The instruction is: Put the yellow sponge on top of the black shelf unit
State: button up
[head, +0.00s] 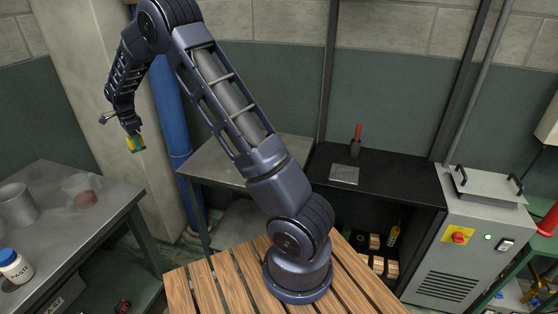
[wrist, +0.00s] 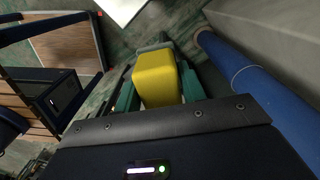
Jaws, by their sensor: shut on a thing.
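The yellow sponge (wrist: 158,78) is a yellow block between the two green fingers of my gripper (wrist: 157,92) in the wrist view. My gripper is shut on it. In the head view my gripper (head: 135,142) and the sponge (head: 137,145) hang at the upper left, in the air near the pale column, apart from the table at the left. The black shelf unit (head: 390,178) stands at the back right of the head view. My gripper is far to the left of it.
On the black shelf unit's top are a small grey plate (head: 344,174) and a red-handled tool (head: 356,140). Much of its top is bare. A grey table (head: 110,225) at the left holds several containers. A blue pipe (head: 171,110) runs behind my arm. A grey cabinet (head: 450,255) adjoins at right.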

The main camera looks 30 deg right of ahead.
jog(key=s+d+f+m, duration=0.1)
jog(key=d+f+m, duration=0.2)
jog(key=d, duration=1.9)
jog(key=d+f+m, duration=0.3)
jog(key=d, duration=1.9)
jog(key=s+d+f+m, duration=0.3)
jog(key=s+d, duration=1)
jog(key=d, duration=0.2)
jog(key=s+d+f+m, duration=0.2)
jog(key=s+d+m, duration=0.1)
jog(key=s+d, duration=1.15)
jog(key=w+d, duration=0.4)
jog(key=w+d+f, duration=0.1)
jog(key=w+d, duration=0.4)
jog(key=w+d+f, duration=0.1)
jog(key=w+d, duration=0.4)
jog(key=shift+w+d, duration=0.15)
jog(key=shift+w, duration=0.1)
jog(key=shift+f, duration=2.1)
jog(key=shift+w+d+f, duration=0.1)
jog(key=shift+w+f, duration=0.05)
jog(key=shift+f, duration=0.3)
